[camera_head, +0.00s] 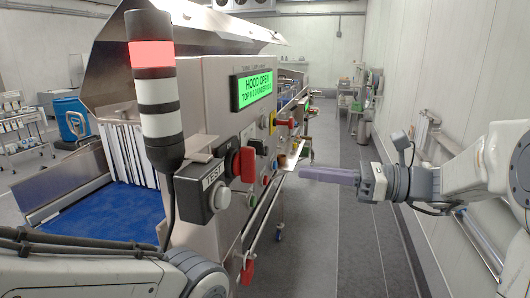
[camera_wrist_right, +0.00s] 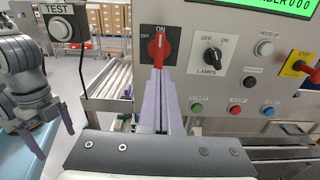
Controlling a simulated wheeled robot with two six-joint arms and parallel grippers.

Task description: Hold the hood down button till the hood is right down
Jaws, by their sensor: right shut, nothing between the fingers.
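The metal hood (camera_head: 112,58) stands raised over the machine, and the green display (camera_head: 254,87) reads HOOD OPEN. In the right wrist view a white button marked HOOD UP (camera_wrist_right: 264,48) sits on the panel. A black button (camera_wrist_right: 249,81) is just below it; its label is too small to read. My right gripper (camera_head: 303,173) is shut and empty, to the right of the panel in the head view. In the wrist view its fingers (camera_wrist_right: 159,72) overlap the red rotary switch; contact is unclear. My left gripper (camera_wrist_right: 50,132) shows there at the left, fingers apart and empty.
The panel carries a LAMPS switch (camera_wrist_right: 211,56), a green START button (camera_wrist_right: 196,108), a red button (camera_wrist_right: 235,110), a blue button (camera_wrist_right: 269,112) and a red-and-yellow stop switch (camera_wrist_right: 304,66). A TEST box (camera_head: 204,191) and red-lit signal tower (camera_head: 153,60) stick out.

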